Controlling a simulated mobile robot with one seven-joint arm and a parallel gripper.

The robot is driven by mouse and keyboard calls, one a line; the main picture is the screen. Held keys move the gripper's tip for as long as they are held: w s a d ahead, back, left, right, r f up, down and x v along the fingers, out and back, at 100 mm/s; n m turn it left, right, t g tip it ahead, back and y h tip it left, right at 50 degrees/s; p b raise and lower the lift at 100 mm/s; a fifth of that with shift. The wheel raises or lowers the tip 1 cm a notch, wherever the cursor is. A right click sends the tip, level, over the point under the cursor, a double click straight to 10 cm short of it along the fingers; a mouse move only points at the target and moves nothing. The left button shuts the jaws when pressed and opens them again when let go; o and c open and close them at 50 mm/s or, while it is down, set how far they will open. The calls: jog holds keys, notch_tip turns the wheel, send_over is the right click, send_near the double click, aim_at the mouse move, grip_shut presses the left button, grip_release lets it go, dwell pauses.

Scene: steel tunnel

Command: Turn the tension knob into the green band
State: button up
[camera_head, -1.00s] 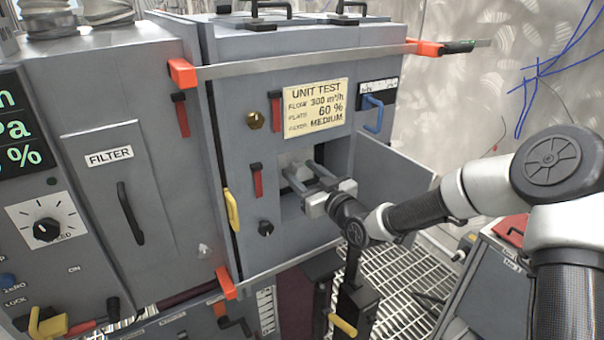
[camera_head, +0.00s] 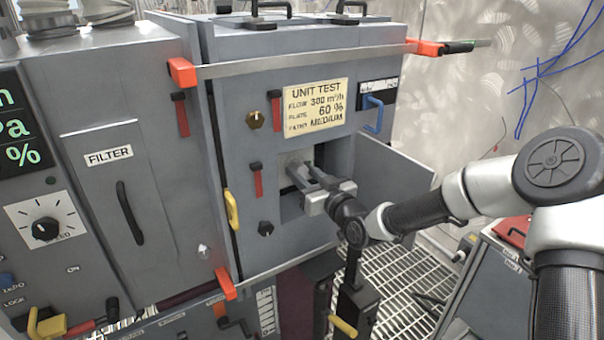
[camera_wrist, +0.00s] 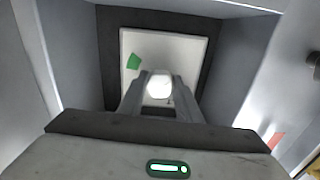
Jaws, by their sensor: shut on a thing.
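The tension knob (camera_wrist: 159,86) shows in the wrist view as a bright, pale round end in front of a white dial plate (camera_wrist: 187,52). A green band (camera_wrist: 133,62) lies on the plate, up and left of the knob. My gripper (camera_wrist: 160,92) is shut on the knob, one finger on each side. The fingers and gripper body hide the lower part of the plate. I cannot make out a pointer on the knob. In the head view, my gripper (camera_head: 299,174) reaches into a square recess (camera_head: 338,158) in the grey cabinet, and its fingers hide the knob.
The recess walls (camera_wrist: 75,55) stand close around my gripper. An open grey door (camera_head: 398,178) stands right of the recess. A yellow UNIT TEST card (camera_head: 316,108) is above it. A red lever (camera_head: 257,180) and a dark knob (camera_head: 266,228) are to its left.

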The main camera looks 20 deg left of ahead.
jog(key=m, duration=0.5)
jog(key=shift+b, duration=0.4)
jog(key=m, duration=0.5)
jog(key=shift+m, duration=0.4)
jog(key=o, duration=1)
jog(key=shift+o, duration=0.2)
jog(key=shift+d, duration=0.15)
jog(key=p+v, duration=0.2)
jog(key=v, duration=1.5)
jog(key=shift+s, duration=0.2)
